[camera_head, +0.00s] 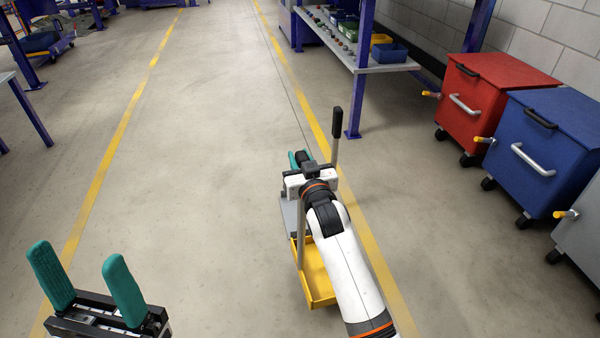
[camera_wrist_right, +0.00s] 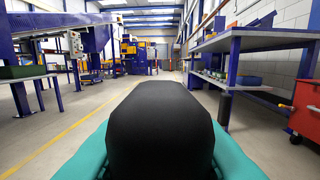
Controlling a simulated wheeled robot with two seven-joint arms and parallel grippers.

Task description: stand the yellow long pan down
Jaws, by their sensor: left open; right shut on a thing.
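The yellow long pan (camera_head: 322,284) shows in the head view below and partly behind my right arm, with a thin grey pole rising from it toward my right gripper (camera_head: 299,158). The right gripper is shut on a black grip (camera_wrist_right: 150,130), which fills the middle of the right wrist view between the teal fingers. I cannot tell whether the pan touches the floor. My left gripper (camera_head: 88,285) is open and empty at the lower left, its two teal fingers apart.
A second upright black handle (camera_head: 337,122) stands just right of my right gripper. A grey flat piece (camera_head: 288,215) shows beside my arm. A workbench (camera_head: 372,66) with bins, and red (camera_head: 485,100) and blue (camera_head: 545,145) wheeled cabinets stand right.

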